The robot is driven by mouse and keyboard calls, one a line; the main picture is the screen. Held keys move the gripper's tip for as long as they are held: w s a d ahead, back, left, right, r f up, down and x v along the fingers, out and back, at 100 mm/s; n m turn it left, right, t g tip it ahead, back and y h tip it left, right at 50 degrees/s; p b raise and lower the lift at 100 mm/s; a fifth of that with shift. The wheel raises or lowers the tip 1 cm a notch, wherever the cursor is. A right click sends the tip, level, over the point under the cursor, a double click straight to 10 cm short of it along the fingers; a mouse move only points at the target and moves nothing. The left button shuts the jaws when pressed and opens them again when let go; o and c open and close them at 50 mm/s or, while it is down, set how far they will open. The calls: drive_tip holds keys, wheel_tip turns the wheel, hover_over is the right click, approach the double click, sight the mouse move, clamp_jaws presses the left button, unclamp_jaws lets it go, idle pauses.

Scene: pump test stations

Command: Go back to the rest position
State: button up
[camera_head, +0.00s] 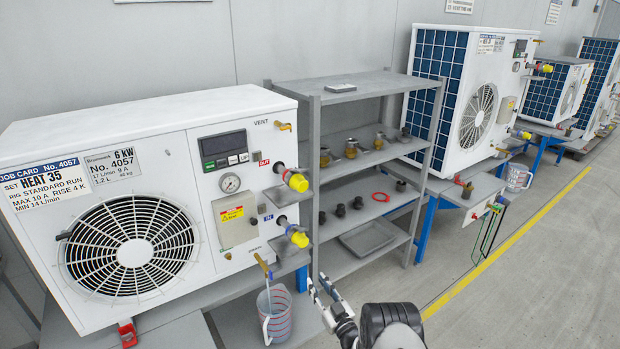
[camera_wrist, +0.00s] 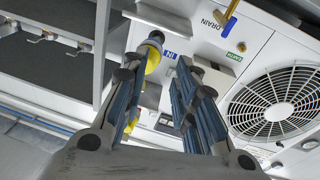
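My gripper (camera_head: 325,293) shows at the bottom centre of the head view, in front of the shelf rack and right of the measuring jug. In the wrist view my gripper (camera_wrist: 155,95) has its fingers wide apart with nothing between them. The heat pump unit No. 4057 (camera_head: 185,140) stands at the left with a fan, display, gauge and job card. Its yellow-capped OUT port (camera_head: 297,182) and IN port (camera_head: 299,239) point right. In the wrist view a yellow cap (camera_wrist: 152,60) lies behind the left finger, apparently not gripped.
A clear measuring jug (camera_head: 274,315) stands below the unit's drain valve (camera_head: 262,264). A grey shelf rack (camera_head: 313,150) holds several fittings and a red ring (camera_head: 381,197). Another pump unit (camera_head: 470,95) stands beyond it. Open floor with a yellow line (camera_head: 500,250) lies to the right.

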drive_tip(key=w+d+r+m+g+h, duration=0.1)
drive_tip(key=w+d+r+h, duration=0.15)
drive_tip(key=r, duration=0.35)
drive_tip(key=w+d+r+h, duration=0.1)
drive_tip(key=w+r, duration=0.3)
drive_tip(key=r, duration=0.2)
drive_tip(key=s+d+r+m+g+h, duration=0.1)
drive_tip(key=s+d+r+g+h, duration=0.3)
drive_tip(key=r, duration=0.6)
drive_tip(key=s+d+r+m+h, duration=0.1)
drive_tip(key=s+d+r+m, duration=0.1)
drive_tip(key=s+r, duration=0.55)
drive_tip(key=s+d+r+m+g+h, duration=0.1)
drive_tip(key=s+r+g, duration=0.25)
drive_tip(key=s, duration=1.15)
drive_tip(key=s+d+r+m+g, duration=0.15)
drive_tip(key=s+r, duration=0.25)
drive_tip(key=s, duration=1.1)
drive_tip(key=s+f+g, duration=0.2)
drive_tip(key=s, duration=1.1)
drive_tip(key=shift+s+a+f+g, duration=0.3)
drive_tip(key=shift+f, duration=0.05)
